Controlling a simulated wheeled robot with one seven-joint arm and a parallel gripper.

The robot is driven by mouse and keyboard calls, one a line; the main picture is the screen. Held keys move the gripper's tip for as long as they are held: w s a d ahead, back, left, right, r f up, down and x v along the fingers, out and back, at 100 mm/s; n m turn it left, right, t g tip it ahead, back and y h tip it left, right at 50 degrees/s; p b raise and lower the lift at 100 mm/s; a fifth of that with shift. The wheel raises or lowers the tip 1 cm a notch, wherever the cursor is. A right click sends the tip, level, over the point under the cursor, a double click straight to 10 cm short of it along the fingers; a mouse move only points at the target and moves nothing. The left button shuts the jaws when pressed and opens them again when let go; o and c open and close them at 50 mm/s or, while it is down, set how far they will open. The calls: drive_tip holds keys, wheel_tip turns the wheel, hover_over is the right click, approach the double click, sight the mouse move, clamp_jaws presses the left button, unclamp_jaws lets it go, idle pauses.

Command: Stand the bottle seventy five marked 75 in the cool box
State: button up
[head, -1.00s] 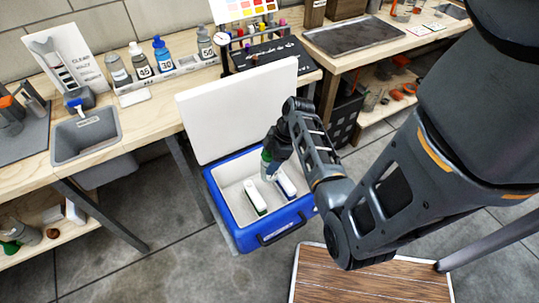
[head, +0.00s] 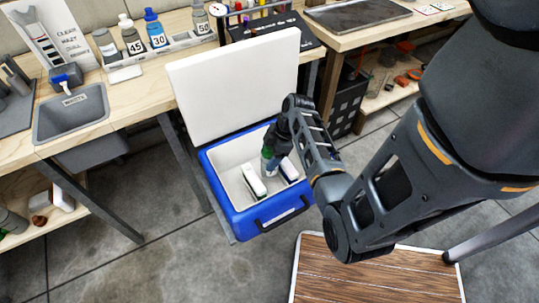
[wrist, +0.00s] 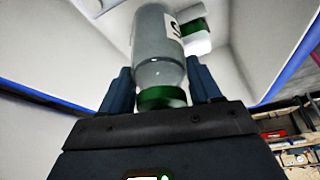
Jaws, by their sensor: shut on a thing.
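The cool box (head: 222,205) is blue with a white inside and stands open on the floor, its white lid (head: 235,85) raised. My gripper (head: 269,152) reaches into the box from above. It is shut on a grey, clear-sided bottle with a green cap (wrist: 160,97); the bottle also shows below my gripper in the head view (head: 267,168). In the wrist view my gripper (wrist: 163,85) has one finger on each side near the cap. The bottle's white label shows only in part, so its number cannot be read. Whether its base touches the box floor is hidden.
In the box lie a white block with a green edge (head: 253,181) and a white and dark blue block (head: 288,169), close to the bottle. Other bottles marked 45 (head: 131,38), 30 (head: 155,30) and 50 stand in a rack on the bench. A grey sink (head: 72,115) is at left.

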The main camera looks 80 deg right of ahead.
drive_tip(key=shift+f+b, duration=1.75)
drive_tip(key=shift+f, duration=1.05)
drive_tip(key=o, duration=1.6)
drive_tip(key=shift+r+p, duration=6.4)
drive_tip(key=shift+r, duration=3.55)
